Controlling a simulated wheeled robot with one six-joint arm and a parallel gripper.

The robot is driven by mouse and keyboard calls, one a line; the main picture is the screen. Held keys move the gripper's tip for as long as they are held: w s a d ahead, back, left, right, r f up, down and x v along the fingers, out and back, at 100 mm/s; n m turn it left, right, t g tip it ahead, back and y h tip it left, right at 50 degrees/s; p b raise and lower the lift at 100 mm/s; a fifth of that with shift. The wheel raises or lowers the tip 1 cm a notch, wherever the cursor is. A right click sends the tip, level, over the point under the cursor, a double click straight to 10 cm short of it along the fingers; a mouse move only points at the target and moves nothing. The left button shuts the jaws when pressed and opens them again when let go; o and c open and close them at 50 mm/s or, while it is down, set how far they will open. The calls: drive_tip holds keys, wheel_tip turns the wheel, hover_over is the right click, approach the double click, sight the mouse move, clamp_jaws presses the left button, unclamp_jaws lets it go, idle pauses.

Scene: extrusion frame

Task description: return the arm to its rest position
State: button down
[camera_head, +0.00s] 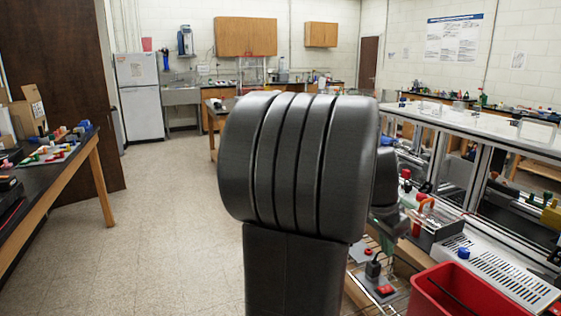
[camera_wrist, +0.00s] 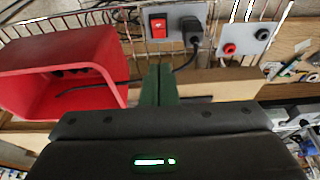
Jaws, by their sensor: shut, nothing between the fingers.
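My arm fills the middle of the head view as a large dark ribbed joint on an upright link. Part of my wrist shows behind it at the right, and my fingertips are hidden there. In the wrist view my gripper (camera_wrist: 159,84) shows as two dark green fingers side by side, shut with nothing between them. They point toward a wooden edge and a wire rack, just right of a red bin (camera_wrist: 118,62). I cannot tell how far the fingertips are from these.
The red bin (camera_head: 425,297) stands at the lower right in the head view. Grey panels with a red switch (camera_wrist: 158,27) and sockets (camera_wrist: 243,45) are on the wire rack. A framed bench (camera_head: 450,118) stands right, a dark table (camera_head: 75,158) left. Open floor (camera_head: 165,230) lies between.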

drive_tip(key=shift+f, duration=0.15)
drive_tip(key=x, duration=0.5)
drive_tip(key=shift+f, duration=0.25)
drive_tip(key=shift+w+d+f+p, duration=0.1)
drive_tip(key=shift+d+f+p, duration=0.05)
drive_tip(key=shift+d+p, duration=0.15)
drive_tip(key=shift+p, duration=0.55)
drive_tip(key=shift+a+r+p, duration=0.2)
drive_tip(key=shift+a+p, duration=0.05)
drive_tip(key=shift+p, duration=0.6)
wheel_tip(320, 180, up, 8)
drive_tip(key=b, duration=0.2)
hover_over(381, 288)
wheel_tip(381, 288, down, 9)
drive_tip(key=shift+f, duration=0.1)
drive_tip(key=shift+d+b, duration=0.15)
drive_tip(key=shift+b, duration=0.5)
drive_tip(key=shift+b, duration=0.45)
